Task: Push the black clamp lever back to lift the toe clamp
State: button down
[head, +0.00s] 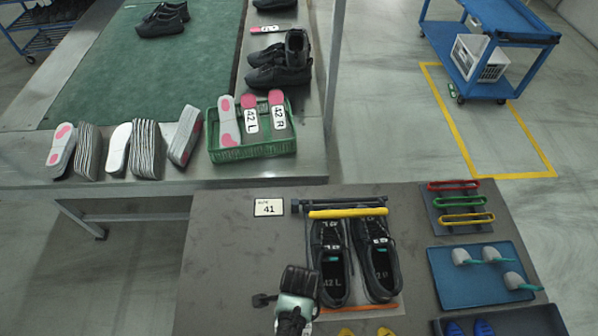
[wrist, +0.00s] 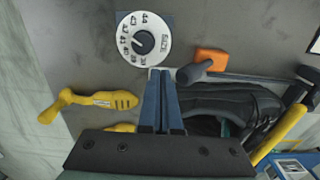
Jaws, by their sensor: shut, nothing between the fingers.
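The black clamp lever shows in the wrist view as a dark rounded knob (wrist: 194,71) on a thin rod that runs right along the shoe. In the head view my arm hides the knob. The toe clamp is a yellow bar (head: 347,212) across the far, toe end of two black shoes (head: 331,262); it also shows in the wrist view (wrist: 281,136). My gripper (wrist: 161,73) is shut and empty, its blue fingertips just left of the knob in the wrist view. I cannot tell if they touch it.
A white dial (wrist: 143,39) and an orange block (wrist: 211,61) lie near the lever. Right of the shoes are a rack of coloured bars (head: 460,201) and a blue tray (head: 447,292). A green crate (head: 251,151) stands on the metal bench behind.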

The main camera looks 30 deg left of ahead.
notch_tip(320, 180, up, 7)
jog(key=p, duration=0.6)
jog(key=shift+f, duration=0.1)
dwell(0.4)
jog(key=w+r+n+t+y+b, duration=0.2)
jog(key=w+r+n+t+b, duration=0.5)
jog(key=w+r, duration=1.45)
jog(key=w+d+r+m+t, duration=0.2)
jog(key=w+r+t, duration=0.4)
jog(key=r, duration=0.5)
jog(key=s+d+r+n+t+b, duration=0.15)
jog(key=r+t, duration=0.25)
jog(key=r, duration=0.8)
jog(key=s+d+r+n+t+b, duration=0.1)
jog(key=s+d+r+n+t, duration=0.2)
jog(key=r, duration=0.9)
jog(key=s+d+r+n+t+h+b, duration=0.1)
jog(key=s+d+r+t, duration=0.1)
jog(key=s+r, duration=0.4)
jog(key=s+d+r+t+h+b, duration=0.1)
jog(key=s+d+r+t, duration=0.1)
jog(key=s+r+t, duration=0.3)
notch_tip(320, 180, up, 4)
jog(key=shift+s+f+n, duration=0.2)
jog(key=shift+s+n, duration=0.15)
jog(key=shift+s, duration=0.9)
